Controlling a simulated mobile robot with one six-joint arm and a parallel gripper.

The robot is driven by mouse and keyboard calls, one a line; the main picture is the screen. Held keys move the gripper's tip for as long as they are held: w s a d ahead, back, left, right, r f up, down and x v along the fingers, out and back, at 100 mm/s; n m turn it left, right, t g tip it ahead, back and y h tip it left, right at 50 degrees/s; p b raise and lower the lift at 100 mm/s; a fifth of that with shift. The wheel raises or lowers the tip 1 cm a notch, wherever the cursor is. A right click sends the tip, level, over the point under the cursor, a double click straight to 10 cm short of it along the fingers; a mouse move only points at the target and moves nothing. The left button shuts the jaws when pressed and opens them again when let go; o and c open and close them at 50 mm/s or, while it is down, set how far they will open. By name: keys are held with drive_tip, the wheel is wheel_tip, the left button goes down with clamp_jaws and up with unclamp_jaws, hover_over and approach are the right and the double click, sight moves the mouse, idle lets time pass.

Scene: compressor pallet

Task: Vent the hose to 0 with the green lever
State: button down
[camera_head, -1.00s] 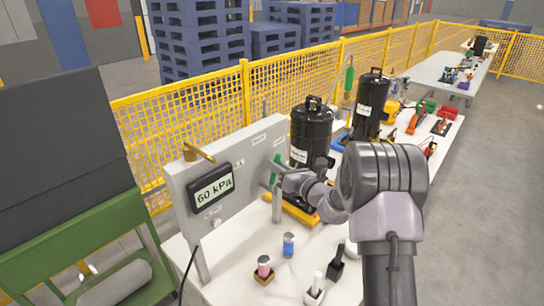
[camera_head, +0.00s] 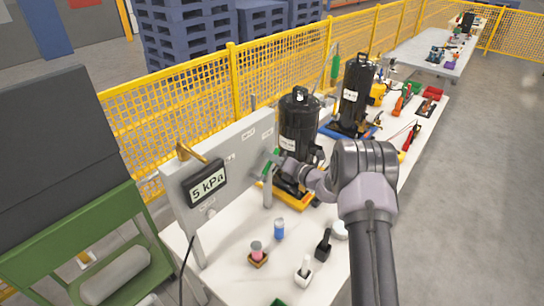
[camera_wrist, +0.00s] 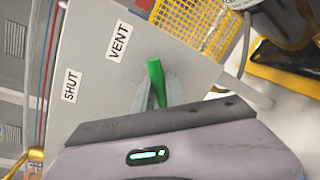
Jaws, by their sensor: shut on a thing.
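The green lever (camera_head: 269,164) is on the right part of the grey panel (camera_head: 232,150). It also shows in the wrist view (camera_wrist: 156,80), between my fingers and below the VENT label (camera_wrist: 118,41); the SHUT label (camera_wrist: 71,85) is further left. My gripper (camera_head: 277,160) is shut on the lever, and in the wrist view its fingers (camera_wrist: 158,92) close around it. The gauge (camera_head: 205,186) on the panel reads 5 kPa. The lever's pivot is hidden behind my gripper. I cannot make out the hose for certain.
Two black compressor tanks (camera_head: 299,128) (camera_head: 355,92) stand behind and right of my gripper. A blue can (camera_head: 279,229), a pink-topped piece (camera_head: 257,253) and black and white holders (camera_head: 323,246) (camera_head: 304,271) stand on the white table (camera_head: 232,250). A yellow fence (camera_head: 190,92) runs behind.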

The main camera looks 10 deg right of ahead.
drive_tip(key=shift+f, duration=0.1)
drive_tip(key=c, duration=1.4)
unclamp_jaws()
drive_tip(key=shift+o, duration=0.2)
drive_tip(key=p+v, duration=0.1)
drive_tip(key=v, duration=1.6)
drive_tip(key=shift+s+p, duration=0.2)
drive_tip(key=shift+p, duration=0.15)
drive_tip(key=shift+d, duration=0.1)
